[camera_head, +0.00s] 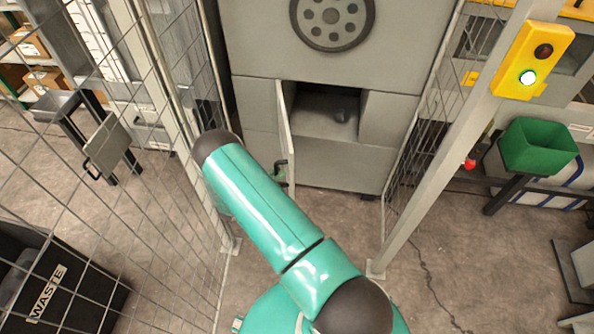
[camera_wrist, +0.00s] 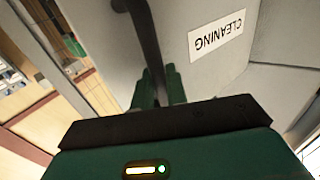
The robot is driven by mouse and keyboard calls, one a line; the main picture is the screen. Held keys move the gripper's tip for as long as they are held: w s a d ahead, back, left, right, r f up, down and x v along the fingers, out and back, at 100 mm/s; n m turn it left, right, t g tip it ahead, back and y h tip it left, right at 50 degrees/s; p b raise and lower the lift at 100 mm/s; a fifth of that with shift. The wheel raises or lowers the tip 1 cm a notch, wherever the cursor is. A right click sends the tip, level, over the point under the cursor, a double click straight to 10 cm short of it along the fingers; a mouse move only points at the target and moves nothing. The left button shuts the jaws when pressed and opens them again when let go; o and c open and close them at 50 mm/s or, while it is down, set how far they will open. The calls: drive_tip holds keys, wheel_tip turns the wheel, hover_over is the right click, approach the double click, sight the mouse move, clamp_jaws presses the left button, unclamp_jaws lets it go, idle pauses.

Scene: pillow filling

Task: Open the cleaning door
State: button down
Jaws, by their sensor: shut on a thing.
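The cleaning door (camera_head: 286,125) is a grey panel on the front of the grey machine. It stands swung out to the left of its opening (camera_head: 325,105), nearly edge-on in the head view. In the wrist view the door (camera_wrist: 185,75) carries an upside-down CLEANING label (camera_wrist: 217,35). Its dark bar handle (camera_wrist: 146,35) runs down between my fingers. My gripper (camera_wrist: 158,88) is shut on this handle. In the head view my teal arm reaches toward the door, and my gripper is mostly hidden behind it.
Wire mesh fence panels flank the machine, with a post (camera_head: 450,130) at right. A yellow box (camera_head: 533,60) with a lit green light is on it. A green bin (camera_head: 538,146) stands at right, a black WASTE bin (camera_head: 60,280) at lower left.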

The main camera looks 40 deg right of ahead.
drive_tip(key=shift+w+a, duration=1.55)
drive_tip(key=shift+a, duration=0.3)
drive_tip(key=c, duration=1.5)
unclamp_jaws()
drive_tip(key=s+a+r, duration=0.3)
drive_tip(key=s+r, duration=1)
drive_tip(key=shift+s, duration=0.35)
drive_tip(key=shift+a, duration=0.1)
